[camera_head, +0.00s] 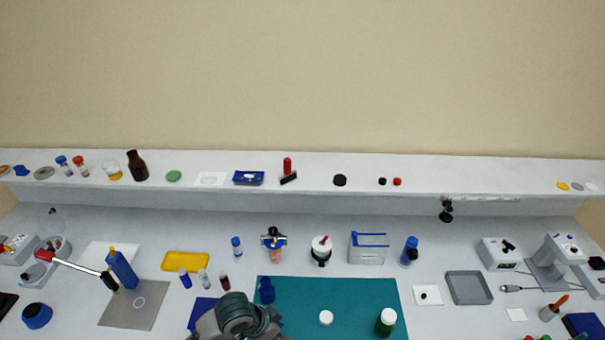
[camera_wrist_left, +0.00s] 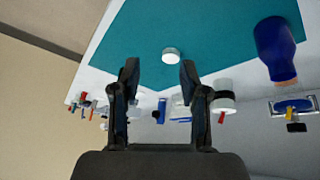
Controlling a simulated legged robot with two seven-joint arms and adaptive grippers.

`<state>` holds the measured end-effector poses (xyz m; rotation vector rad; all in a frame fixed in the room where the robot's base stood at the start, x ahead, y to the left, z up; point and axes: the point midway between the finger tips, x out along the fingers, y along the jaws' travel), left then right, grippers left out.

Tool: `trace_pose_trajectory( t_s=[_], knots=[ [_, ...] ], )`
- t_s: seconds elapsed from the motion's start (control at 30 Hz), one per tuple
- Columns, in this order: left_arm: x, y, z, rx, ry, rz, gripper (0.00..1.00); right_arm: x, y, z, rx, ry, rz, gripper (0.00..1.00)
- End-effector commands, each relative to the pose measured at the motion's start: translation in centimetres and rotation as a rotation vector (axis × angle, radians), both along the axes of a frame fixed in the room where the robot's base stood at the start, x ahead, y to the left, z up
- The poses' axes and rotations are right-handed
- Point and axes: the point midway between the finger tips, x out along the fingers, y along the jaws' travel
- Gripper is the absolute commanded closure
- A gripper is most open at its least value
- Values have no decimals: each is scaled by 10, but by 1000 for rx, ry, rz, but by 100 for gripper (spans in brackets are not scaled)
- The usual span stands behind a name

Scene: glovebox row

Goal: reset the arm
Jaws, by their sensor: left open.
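My left gripper (camera_wrist_left: 160,75) shows in the left wrist view with its two dark fingers spread apart and nothing between them. A teal mat (camera_wrist_left: 215,30) with a small white round lid (camera_wrist_left: 172,56) on it lies beyond the fingertips. A dark blue bottle (camera_wrist_left: 276,50) is at the right of that view. In the head view a grey rounded part of my arm rises from the bottom edge, over the left edge of the mat (camera_head: 350,291). The gripper fingers cannot be made out there. My right gripper is in neither view.
The head view shows the blue bottle (camera_head: 266,291) close to my arm, the lid (camera_head: 326,317) and a green bottle (camera_head: 386,322). A yellow tray (camera_head: 186,261), several vials and a grey tray (camera_head: 469,287) stand around. A raised shelf (camera_head: 450,177) runs behind.

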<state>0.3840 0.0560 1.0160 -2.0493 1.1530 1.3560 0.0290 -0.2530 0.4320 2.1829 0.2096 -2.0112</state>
Motion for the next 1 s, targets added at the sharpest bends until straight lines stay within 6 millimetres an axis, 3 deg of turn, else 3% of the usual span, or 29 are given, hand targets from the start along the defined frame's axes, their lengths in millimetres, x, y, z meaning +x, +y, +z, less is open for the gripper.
trace_pose_trajectory(
  t_s=[0.1, 0.23, 0.5, 0.83, 1.0],
  knots=[
    [-18, -4, -33, -83, 3, 116, 56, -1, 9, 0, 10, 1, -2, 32],
    [-37, 15, -67, -113, 1, 290, 56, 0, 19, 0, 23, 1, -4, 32],
    [-88, 84, -125, -12, 24, 590, 56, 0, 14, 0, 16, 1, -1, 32],
    [-164, 162, -163, 200, 68, 803, 56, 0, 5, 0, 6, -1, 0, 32],
    [-148, 156, -218, 204, 83, 791, 56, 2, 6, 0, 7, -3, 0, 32]
  ],
)
